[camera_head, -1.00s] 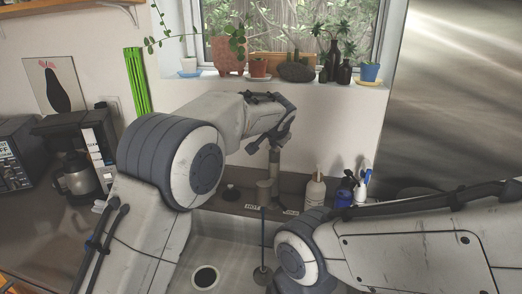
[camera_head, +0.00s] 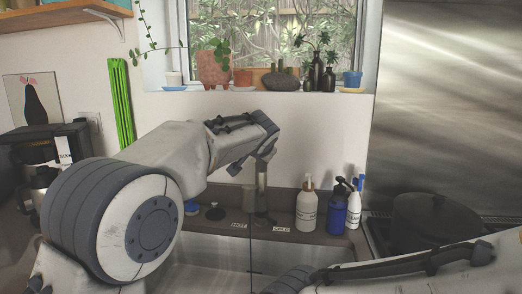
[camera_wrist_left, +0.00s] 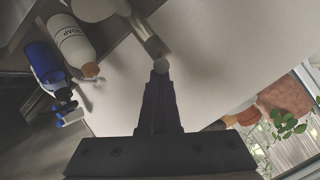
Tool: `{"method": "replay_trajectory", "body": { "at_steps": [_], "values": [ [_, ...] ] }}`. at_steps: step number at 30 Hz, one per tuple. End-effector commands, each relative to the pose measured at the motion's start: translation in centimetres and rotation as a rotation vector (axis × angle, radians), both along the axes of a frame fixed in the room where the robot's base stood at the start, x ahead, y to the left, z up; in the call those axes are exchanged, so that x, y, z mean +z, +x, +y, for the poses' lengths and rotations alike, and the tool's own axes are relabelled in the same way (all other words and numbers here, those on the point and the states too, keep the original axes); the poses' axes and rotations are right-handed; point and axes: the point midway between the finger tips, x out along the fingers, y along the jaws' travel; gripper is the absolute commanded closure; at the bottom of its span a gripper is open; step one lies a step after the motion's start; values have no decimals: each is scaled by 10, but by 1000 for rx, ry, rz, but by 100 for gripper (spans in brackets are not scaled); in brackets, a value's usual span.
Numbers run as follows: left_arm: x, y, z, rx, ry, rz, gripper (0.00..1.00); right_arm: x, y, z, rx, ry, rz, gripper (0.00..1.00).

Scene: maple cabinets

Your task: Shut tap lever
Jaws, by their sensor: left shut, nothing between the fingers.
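The tap (camera_head: 262,180) is a grey upright post at the back of the sink, below the window. Its top is hidden behind my left gripper (camera_head: 266,150) in the head view. In the left wrist view, the gripper (camera_wrist_left: 161,72) is shut and empty, with its fingertips at the end of a pale rod-like part of the tap (camera_wrist_left: 147,36). They look touching or nearly so; I cannot tell which. I cannot make out the lever's position clearly. My right arm crosses the lower right of the head view, and its gripper is out of sight.
A white soap bottle (camera_head: 307,208) and a blue bottle (camera_head: 338,212) stand right of the tap. A dark pan (camera_head: 437,218) is farther right. Potted plants (camera_head: 212,68) line the window sill. A coffee maker (camera_head: 45,155) is at left. The sink (camera_head: 205,262) lies in front.

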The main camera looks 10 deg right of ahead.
Motion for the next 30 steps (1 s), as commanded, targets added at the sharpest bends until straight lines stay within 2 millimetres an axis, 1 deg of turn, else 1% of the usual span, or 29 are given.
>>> {"method": "replay_trajectory", "body": {
  "at_steps": [14,22,28,30],
  "values": [
    [3,0,-2,-2,-1,-2,100,1,0,0,0,0,0,50],
    [15,0,-2,-2,-1,-2,100,12,0,0,0,0,0,50],
    [19,0,-2,-2,-1,-2,100,15,0,0,0,0,0,50],
    [23,0,-3,0,-1,-2,100,19,0,0,0,0,0,50]
  ]
}}
